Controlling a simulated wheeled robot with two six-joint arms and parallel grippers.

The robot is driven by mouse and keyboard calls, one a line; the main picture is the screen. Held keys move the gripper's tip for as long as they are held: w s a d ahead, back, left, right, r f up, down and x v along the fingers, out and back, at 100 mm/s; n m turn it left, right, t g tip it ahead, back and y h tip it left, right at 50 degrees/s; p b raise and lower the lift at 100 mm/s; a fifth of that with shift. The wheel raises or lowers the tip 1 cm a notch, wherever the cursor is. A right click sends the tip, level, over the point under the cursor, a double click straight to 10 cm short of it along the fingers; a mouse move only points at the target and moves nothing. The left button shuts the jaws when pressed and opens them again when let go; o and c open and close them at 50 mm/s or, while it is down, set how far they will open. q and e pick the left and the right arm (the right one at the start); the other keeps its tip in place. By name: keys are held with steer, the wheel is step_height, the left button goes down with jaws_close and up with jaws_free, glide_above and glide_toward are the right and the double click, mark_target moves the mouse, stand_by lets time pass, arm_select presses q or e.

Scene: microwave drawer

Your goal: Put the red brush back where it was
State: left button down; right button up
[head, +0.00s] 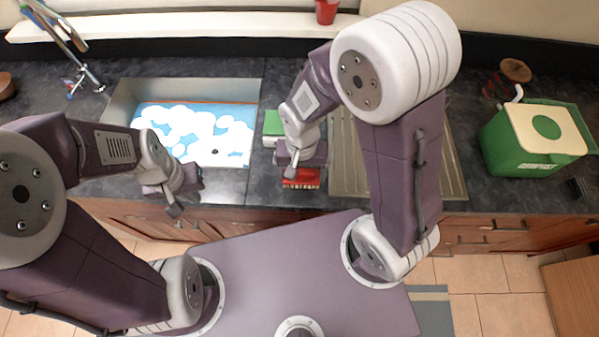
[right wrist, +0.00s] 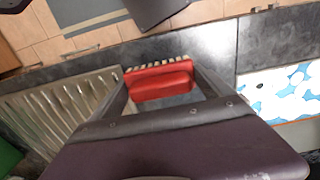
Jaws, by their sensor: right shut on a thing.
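The red brush (head: 302,178) has pale bristles and sits at the counter's front, between the sink and the ribbed drainboard. My right gripper (head: 291,170) is above it and partly covers it. In the right wrist view the red brush (right wrist: 160,82) lies between the two fingers of my right gripper, which is shut on it. Whether the brush touches the counter is hard to tell. My left gripper (head: 174,209) hangs over the counter's front edge, in front of the sink, away from the brush; its finger gap is not clear.
The sink (head: 255,95) holds blue water with white foam. A green-and-white block (head: 272,124) lies behind the brush. The ribbed metal drainboard (head: 455,170) is to the right, then a green bin with a cream lid (head: 520,140). A faucet (head: 85,75) stands at left.

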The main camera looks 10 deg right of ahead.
mark_target(300, 176)
steer(key=shift+w+f, duration=0.45)
steer(key=shift+w, duration=0.3)
steer(key=shift+w+d+f, duration=0.1)
steer(key=shift+w+f, duration=0.15)
steer(key=shift+w, duration=0.1)
steer(key=shift+s+f, duration=0.15)
steer(key=shift+f, duration=0.15)
step_height(300, 176, down, 3)
steer(key=shift+r, duration=0.1)
steer(key=shift+f, duration=0.25)
steer(key=shift+f, duration=0.1)
